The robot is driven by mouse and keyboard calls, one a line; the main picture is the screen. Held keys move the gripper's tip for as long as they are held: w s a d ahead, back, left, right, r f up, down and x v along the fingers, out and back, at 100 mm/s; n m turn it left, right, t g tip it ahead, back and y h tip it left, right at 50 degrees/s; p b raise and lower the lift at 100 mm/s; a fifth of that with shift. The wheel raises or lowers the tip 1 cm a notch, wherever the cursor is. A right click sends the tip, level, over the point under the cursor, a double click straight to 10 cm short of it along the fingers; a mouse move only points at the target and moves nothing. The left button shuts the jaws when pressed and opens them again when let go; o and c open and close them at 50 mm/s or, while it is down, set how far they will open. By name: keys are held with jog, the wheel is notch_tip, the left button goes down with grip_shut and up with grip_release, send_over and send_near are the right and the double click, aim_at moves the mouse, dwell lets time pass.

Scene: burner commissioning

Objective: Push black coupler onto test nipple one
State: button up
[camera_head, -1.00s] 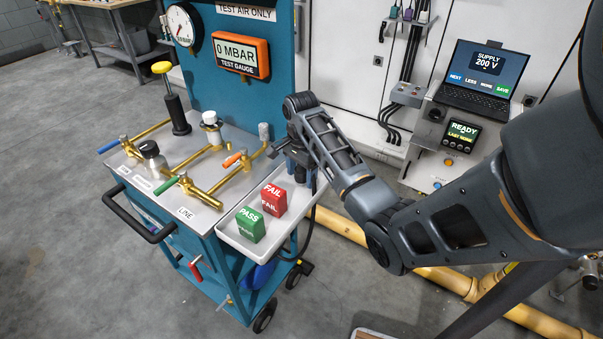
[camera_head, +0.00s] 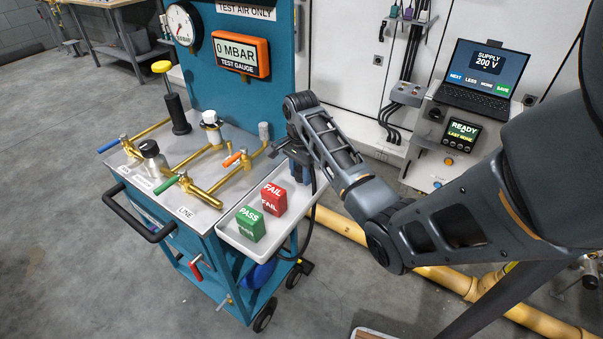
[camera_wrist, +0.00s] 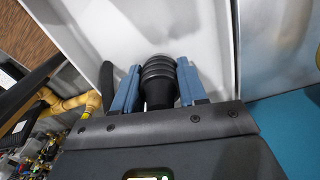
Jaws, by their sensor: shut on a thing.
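In the wrist view, the black ribbed coupler (camera_wrist: 159,82) sits between the two blue fingers of my gripper (camera_wrist: 159,88), which is shut on it. In the head view, my gripper (camera_head: 301,170) is at the back right end of the pale tray, and the arm hides most of the coupler. A black hose hangs down near it. Brass pipe fittings lie on the cart top to the left, apart from my gripper. I cannot tell which of them is test nipple one; the small labels are not readable.
The tray (camera_head: 232,236) holds a green PASS block (camera_head: 250,224) and a red FAIL block (camera_head: 273,199) close to my gripper. A grey upright fitting (camera_head: 263,131) and an orange-handled valve (camera_head: 233,159) stand left of it. The orange test gauge (camera_head: 241,53) reads 0 MBAR.

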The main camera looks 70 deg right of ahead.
jog(key=shift+r, duration=0.45)
jog(key=r, duration=0.3)
jog(key=shift+s+d+r+b, duration=0.3)
jog(key=shift+r, duration=0.05)
jog(key=s+d+r+p, duration=0.4)
jog(key=s+d+r, duration=0.2)
jog(key=s, duration=0.3)
jog(key=shift+r, duration=0.2)
